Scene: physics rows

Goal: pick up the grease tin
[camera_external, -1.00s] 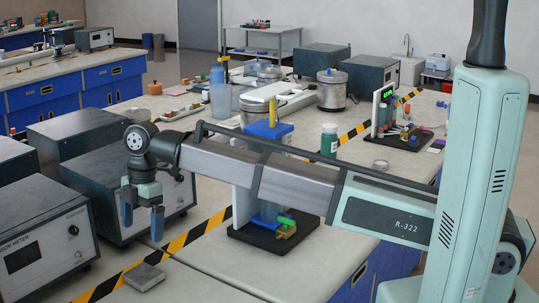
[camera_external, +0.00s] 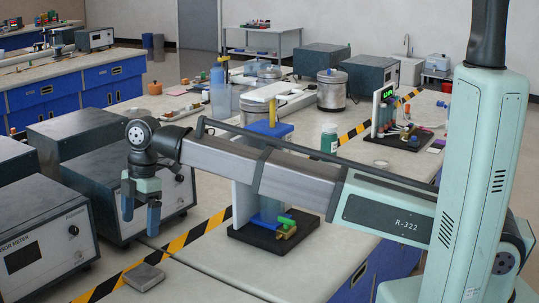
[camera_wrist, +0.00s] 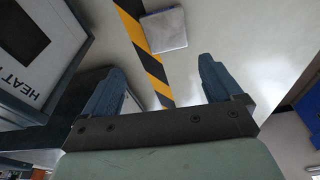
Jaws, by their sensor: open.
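My gripper (camera_external: 140,217) hangs open and empty above the bench at the left, in front of the dark meter boxes. Its two blue fingers also show spread in the wrist view (camera_wrist: 160,78), with nothing between them. A small flat, round, pale tin (camera_external: 380,164) lies on the bench right of the green bottle, far from my gripper. A flat square grey metal piece (camera_external: 144,277) lies near the front beside the striped tape; it also shows beyond the fingertips in the wrist view (camera_wrist: 165,29). No label shows which of these is the grease tin.
Meter boxes (camera_external: 105,195) stand close left of my gripper. A black-based stand (camera_external: 255,236) with blue and green parts is under my arm. A green bottle (camera_external: 329,138) and a lit display stand (camera_external: 384,105) are farther back. The front bench is mostly clear.

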